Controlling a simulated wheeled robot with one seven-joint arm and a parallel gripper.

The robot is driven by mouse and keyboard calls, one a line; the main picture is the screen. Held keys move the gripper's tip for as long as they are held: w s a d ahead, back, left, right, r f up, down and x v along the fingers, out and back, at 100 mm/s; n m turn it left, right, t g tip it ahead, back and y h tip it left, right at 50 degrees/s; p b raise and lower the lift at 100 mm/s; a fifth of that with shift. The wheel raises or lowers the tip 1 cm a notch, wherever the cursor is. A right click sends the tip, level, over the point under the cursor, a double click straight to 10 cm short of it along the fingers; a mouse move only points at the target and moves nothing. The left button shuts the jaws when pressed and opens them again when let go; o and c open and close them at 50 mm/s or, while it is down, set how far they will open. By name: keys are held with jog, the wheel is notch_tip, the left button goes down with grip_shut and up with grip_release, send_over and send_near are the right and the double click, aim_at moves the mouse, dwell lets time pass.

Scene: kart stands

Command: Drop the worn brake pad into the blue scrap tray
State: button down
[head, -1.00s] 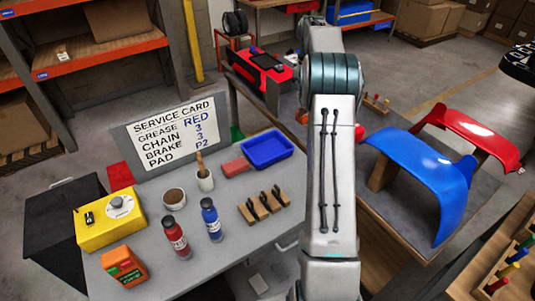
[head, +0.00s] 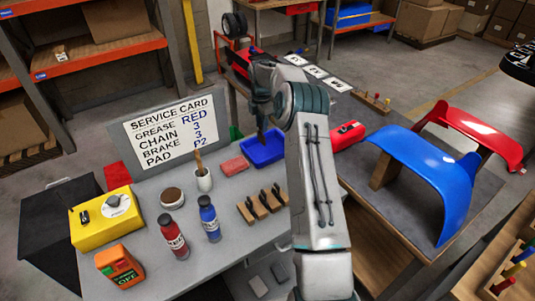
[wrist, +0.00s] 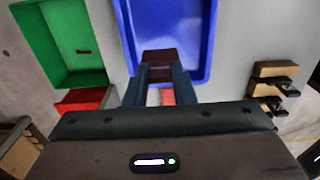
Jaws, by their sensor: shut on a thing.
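The blue scrap tray (head: 280,150) sits at the back right of the grey bench. In the wrist view the tray (wrist: 199,30) fills the upper middle. My gripper (wrist: 163,72) is shut on a dark brown block, the worn brake pad (wrist: 160,54). The pad shows against the tray's near inner part; its height above the floor of the tray is hard to tell. In the head view my gripper (head: 262,132) points down over the tray's left part, and the pad cannot be made out there.
A green tray (wrist: 93,68) with a small dark piece in it lies left of the blue one. A red block (head: 234,165) lies in front. Wooden blocks with dark clips (head: 262,203), bottles (head: 209,220) and a brush cup (head: 204,180) stand nearer. The service card (head: 170,135) stands behind.

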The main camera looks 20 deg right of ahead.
jog(key=shift+f+b, duration=0.85)
jog(key=shift+f, duration=1)
jog(key=c, duration=1.1)
grip_release()
jog(key=shift+c, duration=0.2)
jog(key=shift+r, duration=0.15)
notch_tip(320, 180, up, 14)
jog(key=b, duration=0.1)
jog(key=shift+f, duration=0.2)
